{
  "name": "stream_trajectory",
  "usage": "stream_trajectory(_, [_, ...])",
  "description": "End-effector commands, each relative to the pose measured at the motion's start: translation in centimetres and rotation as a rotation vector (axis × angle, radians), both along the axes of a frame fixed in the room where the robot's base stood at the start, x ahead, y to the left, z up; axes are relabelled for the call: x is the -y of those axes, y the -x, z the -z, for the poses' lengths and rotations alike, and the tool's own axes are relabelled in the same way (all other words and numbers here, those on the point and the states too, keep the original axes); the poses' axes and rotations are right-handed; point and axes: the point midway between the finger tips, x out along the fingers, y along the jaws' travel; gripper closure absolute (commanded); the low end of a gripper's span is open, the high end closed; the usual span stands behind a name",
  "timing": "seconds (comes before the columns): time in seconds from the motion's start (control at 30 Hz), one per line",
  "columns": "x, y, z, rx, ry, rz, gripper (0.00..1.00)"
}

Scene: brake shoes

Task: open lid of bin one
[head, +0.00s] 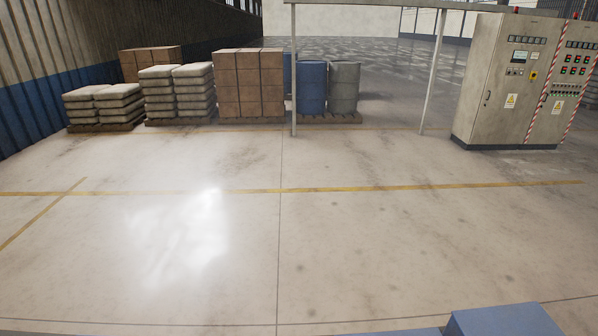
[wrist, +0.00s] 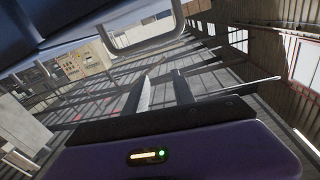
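No bin or lid can be made out for sure in either view. In the wrist view my gripper (wrist: 161,78) points up the picture, with its two fingers apart and nothing visible between them. The gripper is not seen in the head view. A blue flat-topped shape (head: 505,321) is cut off at the bottom right of the head view; I cannot tell whether it is a bin or part of me.
Several loaded pallets stand at the back: sacks (head: 178,95), brown boxes (head: 250,84) and drums (head: 311,88). A control cabinet (head: 503,85) stands at the right, beside a post frame (head: 432,75). The floor (head: 340,240) ahead is clear.

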Motion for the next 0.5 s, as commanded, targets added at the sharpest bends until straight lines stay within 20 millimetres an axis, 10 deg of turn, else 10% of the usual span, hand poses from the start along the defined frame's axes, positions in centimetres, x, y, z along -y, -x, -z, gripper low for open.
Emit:
stream_trajectory(0.3, [1.9,9.1,5.3,-0.27,0.083,-0.041,0.69])
stream_trajectory(0.5, [1.4,10.7,6.3,-0.316,0.086,-0.072,0.69])
